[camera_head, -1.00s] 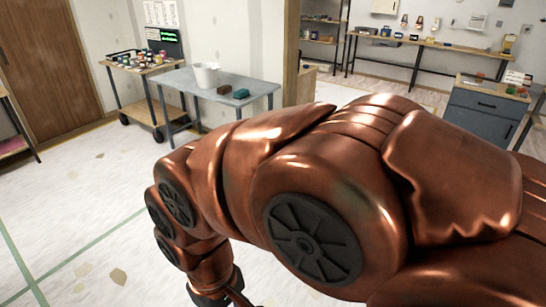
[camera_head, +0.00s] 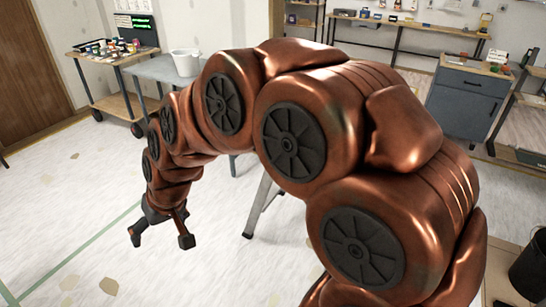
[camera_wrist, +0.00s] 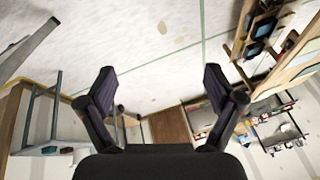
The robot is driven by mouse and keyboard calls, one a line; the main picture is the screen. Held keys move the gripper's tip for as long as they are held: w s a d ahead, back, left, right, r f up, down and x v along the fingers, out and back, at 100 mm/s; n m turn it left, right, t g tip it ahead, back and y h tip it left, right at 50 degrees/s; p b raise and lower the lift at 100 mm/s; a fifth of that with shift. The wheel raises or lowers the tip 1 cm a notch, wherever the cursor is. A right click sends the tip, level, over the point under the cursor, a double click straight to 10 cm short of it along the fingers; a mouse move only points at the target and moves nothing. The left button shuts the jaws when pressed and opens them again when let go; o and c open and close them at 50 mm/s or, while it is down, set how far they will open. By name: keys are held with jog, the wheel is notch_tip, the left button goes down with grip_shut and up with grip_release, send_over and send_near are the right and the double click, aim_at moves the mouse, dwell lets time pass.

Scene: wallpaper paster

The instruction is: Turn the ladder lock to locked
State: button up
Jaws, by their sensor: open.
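My gripper (camera_head: 160,236) hangs at the end of my copper arm at the left in the head view, above the pale floor. In the wrist view my gripper (camera_wrist: 159,88) has its two dark fingers spread wide, with nothing between them. Grey metal legs (camera_head: 260,207), which look like part of a ladder, stand on the floor behind my arm, to the right of my gripper. My arm hides what is above them. No ladder lock can be made out in either view.
A grey table (camera_head: 152,69) with a white bucket (camera_head: 186,62) stands behind my arm. A wheeled cart (camera_head: 112,102) is to its left, a grey cabinet (camera_head: 467,105) at the right. The floor (camera_head: 60,210) at the left is open.

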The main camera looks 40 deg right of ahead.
jog(key=w+d+f+m+t+b, duration=0.1)
jog(key=w+t, duration=0.1)
jog(key=w, duration=0.5)
jog(key=w+d+f+t+b, duration=0.1)
jog(key=w, duration=0.6)
jog(key=w+d+f+m+t+h+b, duration=0.2)
jog(key=w+d+f+m+h, duration=0.1)
jog(key=w+d, duration=0.55)
jog(key=w+d+f+m+t+h+b, duration=0.1)
jog(key=w+d+f+m+t+h, duration=0.15)
jog(key=w+d, duration=0.55)
jog(key=w+d+f+m+h+b, duration=0.25)
jog(key=d+f+h, duration=0.25)
jog(key=d, duration=0.5)
jog(key=s+d+f+m+g+h+b, duration=0.1)
jog(key=s+d+f+m+g+h, duration=0.3)
jog(key=d, duration=0.7)
jog(key=s+d+f+m+g+h+b, duration=0.15)
jog(key=s+d+f+h, duration=0.4)
jog(key=d, duration=0.55)
jog(key=shift+g, duration=0.4)
jog(key=shift+s+x, duration=0.2)
jog(key=shift+x, duration=1.6)
jog(key=shift+s+x, duration=0.2)
jog(key=shift+x, duration=1.6)
jog(key=shift+d+r, duration=0.1)
jog(key=shift+r, duration=0.05)
